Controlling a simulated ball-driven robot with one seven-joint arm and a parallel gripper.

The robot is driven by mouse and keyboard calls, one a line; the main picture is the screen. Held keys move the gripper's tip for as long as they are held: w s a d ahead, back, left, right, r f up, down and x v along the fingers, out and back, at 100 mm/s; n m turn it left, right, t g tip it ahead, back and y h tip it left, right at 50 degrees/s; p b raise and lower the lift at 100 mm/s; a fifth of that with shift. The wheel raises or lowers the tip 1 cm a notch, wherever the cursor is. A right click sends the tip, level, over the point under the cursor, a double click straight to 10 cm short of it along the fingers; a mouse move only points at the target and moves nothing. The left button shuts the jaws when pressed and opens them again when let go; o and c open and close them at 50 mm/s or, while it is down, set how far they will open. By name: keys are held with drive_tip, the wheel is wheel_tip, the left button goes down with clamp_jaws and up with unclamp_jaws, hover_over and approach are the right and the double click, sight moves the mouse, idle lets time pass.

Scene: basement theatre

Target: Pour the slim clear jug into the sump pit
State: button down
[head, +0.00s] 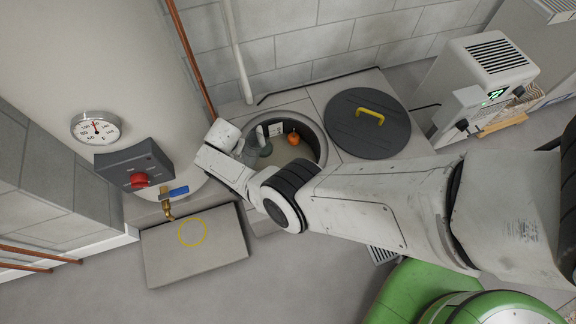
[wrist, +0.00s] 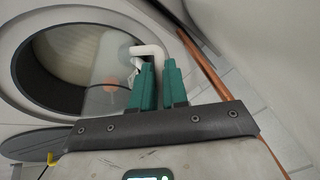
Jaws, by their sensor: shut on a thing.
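The sump pit (head: 286,156) is a round, open hole in the floor with a grey rim, and an orange float (head: 293,139) shows inside. In the wrist view the pit opening (wrist: 75,38) fills the upper left. My gripper (wrist: 160,72) has green fingers, shut on the pale curved handle of the slim clear jug (wrist: 100,75). The jug is see-through, and the orange float shows through or behind it. In the head view my gripper (head: 264,147) is over the left side of the pit; the jug there is faint and partly hidden by my wrist. Its contents cannot be made out.
A dark round lid (head: 367,122) with a yellow handle lies right of the pit. A large tank with a gauge (head: 96,128) and brass tap (head: 168,205) stands left. A grey slab (head: 195,250) lies below the tap. A white dehumidifier-like unit (head: 485,85) stands at right.

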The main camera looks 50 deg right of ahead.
drive_tip(key=w+f+g+h+b, duration=0.1)
drive_tip(key=b, duration=0.4)
drive_tip(key=w+a+f+g+b, duration=0.1)
drive_tip(key=b, duration=0.4)
drive_tip(key=shift+w+a+f+n+g+h, duration=0.1)
drive_tip(key=shift+a+f+n+g+h, duration=0.05)
drive_tip(key=shift+f+n+g+h, duration=0.2)
drive_tip(key=shift+b, duration=0.35)
